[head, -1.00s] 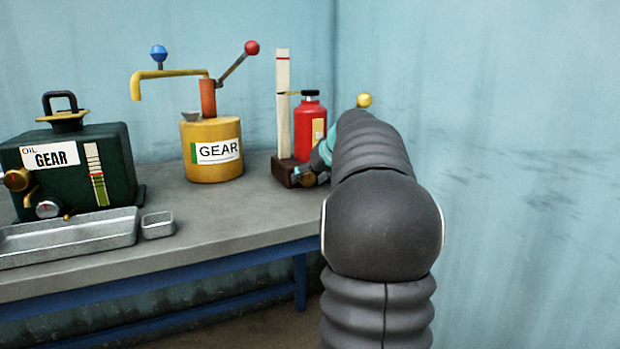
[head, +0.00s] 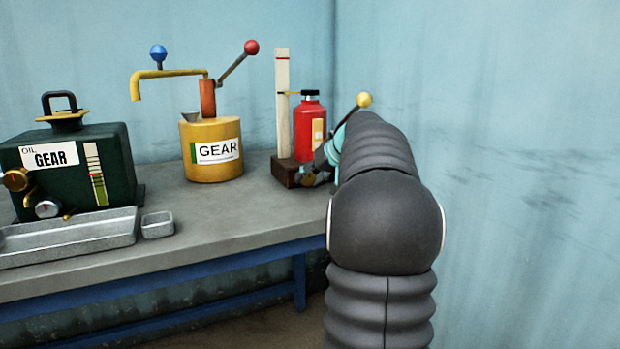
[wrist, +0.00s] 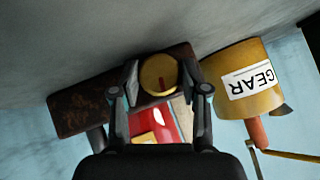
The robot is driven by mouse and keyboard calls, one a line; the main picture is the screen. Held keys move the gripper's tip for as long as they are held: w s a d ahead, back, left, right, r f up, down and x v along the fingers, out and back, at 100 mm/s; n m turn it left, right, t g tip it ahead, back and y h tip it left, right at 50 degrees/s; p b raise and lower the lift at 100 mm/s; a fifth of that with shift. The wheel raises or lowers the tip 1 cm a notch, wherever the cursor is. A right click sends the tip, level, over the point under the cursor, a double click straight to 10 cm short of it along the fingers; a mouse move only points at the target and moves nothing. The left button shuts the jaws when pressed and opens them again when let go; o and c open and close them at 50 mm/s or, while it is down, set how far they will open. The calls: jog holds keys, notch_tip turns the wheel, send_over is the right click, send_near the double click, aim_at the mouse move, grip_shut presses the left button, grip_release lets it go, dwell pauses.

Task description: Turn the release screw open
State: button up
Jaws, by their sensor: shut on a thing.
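The release screw shows in the wrist view as a round brass knob (wrist: 158,76) with a dark red mark on its face. It sits at the side of a dark brown base block (wrist: 80,104), which also shows in the head view (head: 284,172) on the bench. My gripper (wrist: 160,80) has one finger on each side of the knob and is shut on it. In the head view my gripper (head: 314,176) is low at the block's right end, and my arm hides part of it. A red bottle (head: 309,130) stands above the block, and its red body (wrist: 146,121) shows between the fingers.
A pale upright post (head: 282,105) rises beside the bottle. A lever with a yellow ball (head: 364,100) rises behind my arm. The yellow gear can (head: 212,165) stands to the left on the grey bench (head: 225,215). A dark green oil tank (head: 110,160) and metal trays (head: 85,232) are farther left.

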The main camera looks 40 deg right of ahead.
jog(key=o, duration=1.1)
jog(key=shift+o, duration=0.2)
jog(key=v, duration=1.2)
